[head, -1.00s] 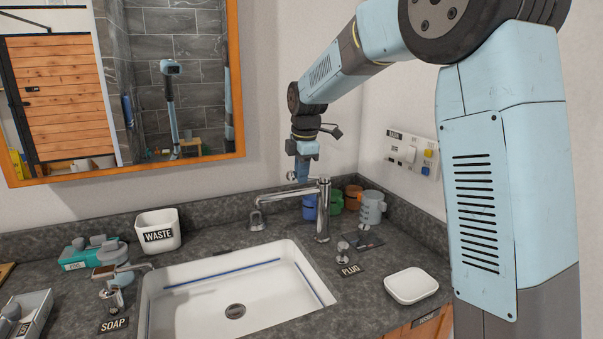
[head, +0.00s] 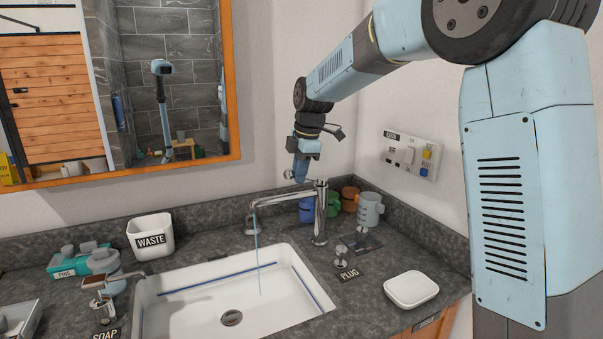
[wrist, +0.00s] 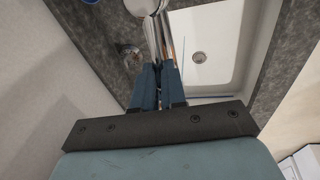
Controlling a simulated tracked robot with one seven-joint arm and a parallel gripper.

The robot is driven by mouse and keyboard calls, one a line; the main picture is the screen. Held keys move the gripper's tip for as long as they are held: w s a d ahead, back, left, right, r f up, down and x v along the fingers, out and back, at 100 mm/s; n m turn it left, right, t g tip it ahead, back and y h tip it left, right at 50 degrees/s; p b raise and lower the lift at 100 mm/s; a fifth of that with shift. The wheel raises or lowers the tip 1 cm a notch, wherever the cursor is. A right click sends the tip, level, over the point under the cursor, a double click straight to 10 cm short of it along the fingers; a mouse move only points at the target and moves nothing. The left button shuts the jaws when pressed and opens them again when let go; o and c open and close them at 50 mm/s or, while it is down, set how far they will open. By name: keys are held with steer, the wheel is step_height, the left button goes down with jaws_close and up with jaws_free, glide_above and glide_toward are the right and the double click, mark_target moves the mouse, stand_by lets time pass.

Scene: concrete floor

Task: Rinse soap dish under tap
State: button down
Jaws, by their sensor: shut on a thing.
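The white soap dish (head: 411,289) sits on the dark counter right of the basin. The chrome tap (head: 319,215) stands behind the white basin (head: 190,311), and a thin stream of water (head: 257,262) falls from its spout into the basin. My gripper (head: 301,178) is at the top of the tap, shut on its lever. In the wrist view my gripper (wrist: 158,68) has its fingers close together over the chrome tap (wrist: 155,25); the grip itself is partly hidden.
A cup marked WASTE (head: 151,237) stands behind the basin at left. Several mugs (head: 369,209) stand close right of the tap. The plug knob (head: 344,254) is right of the basin. A soap pump (head: 104,295) is at left. A wall and mirror bound the back.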

steer(key=c, duration=1.2)
jaws_free()
steer(key=shift+r, duration=0.1)
steer(key=v, duration=1.3)
steer(key=shift+s+r, duration=0.1)
steer(key=shift+r, duration=0.15)
steer(key=shift+d, duration=0.1)
